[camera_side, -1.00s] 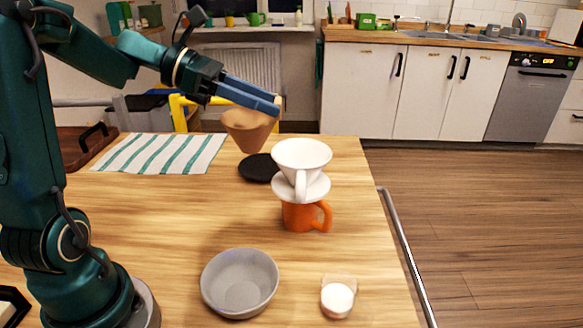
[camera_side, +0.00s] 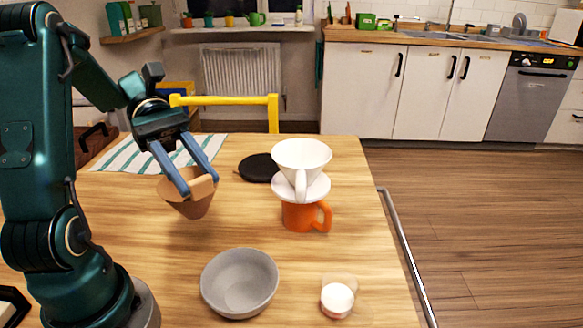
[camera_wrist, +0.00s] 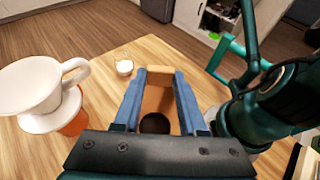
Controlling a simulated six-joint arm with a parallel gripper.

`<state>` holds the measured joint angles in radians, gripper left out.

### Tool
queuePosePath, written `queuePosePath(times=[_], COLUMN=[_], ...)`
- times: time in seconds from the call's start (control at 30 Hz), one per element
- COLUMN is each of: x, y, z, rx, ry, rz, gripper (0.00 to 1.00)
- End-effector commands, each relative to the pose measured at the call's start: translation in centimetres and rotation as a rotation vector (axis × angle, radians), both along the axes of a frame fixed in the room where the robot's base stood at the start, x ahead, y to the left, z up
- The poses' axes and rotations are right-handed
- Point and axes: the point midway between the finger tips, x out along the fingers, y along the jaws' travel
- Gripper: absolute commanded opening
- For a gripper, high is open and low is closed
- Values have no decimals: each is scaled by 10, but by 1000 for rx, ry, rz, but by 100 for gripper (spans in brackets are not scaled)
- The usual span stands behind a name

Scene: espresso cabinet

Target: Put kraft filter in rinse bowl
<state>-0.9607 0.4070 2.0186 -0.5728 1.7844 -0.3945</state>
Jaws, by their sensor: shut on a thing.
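The kraft filter (camera_side: 190,203) is a brown paper cone, held upright above the table in the side view. My gripper (camera_side: 199,188) is shut on it, with a blue finger on each side of its rim. The filter (camera_wrist: 159,98) also shows between the fingers (camera_wrist: 159,100) in the wrist view. The rinse bowl (camera_side: 240,283) is a grey round bowl, empty, on the table in front and to the right of the held filter. I cannot make out the bowl in the wrist view.
A white dripper (camera_side: 301,160) stands on an orange mug (camera_side: 300,217), right of my gripper. A small glass with white contents (camera_side: 337,299) is right of the bowl. A black disc (camera_side: 258,168) and striped cloth (camera_side: 130,155) lie behind. The table between filter and bowl is clear.

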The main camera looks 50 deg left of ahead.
Motion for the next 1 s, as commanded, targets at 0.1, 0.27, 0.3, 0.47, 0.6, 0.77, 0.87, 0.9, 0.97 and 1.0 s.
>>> queuePosePath(times=[0.1, 0.27, 0.3, 0.47, 0.6, 0.77, 0.87, 0.9, 0.97, 1.0], x=[-1, 0, 0, 0, 3, 3, 3, 3, 3, 3], y=[-19, -52, -61, -92, -106, -110, -110, -110, -110, -110], z=[-10, -29, -34, -54, -63, -69, -80, -85, -92, -96], rx=[-3, -5, -4, -2, -1, 1, -1, -2, -1, -2], ry=[3, 5, 5, 8, 3, 5, 7, 9, 9, 7], rz=[-5, -8, -8, -7, -3, 2, 2, 2, 2, 2], gripper=[0, 0, 0, 0, 0, 0, 0, 0, 0, 0])
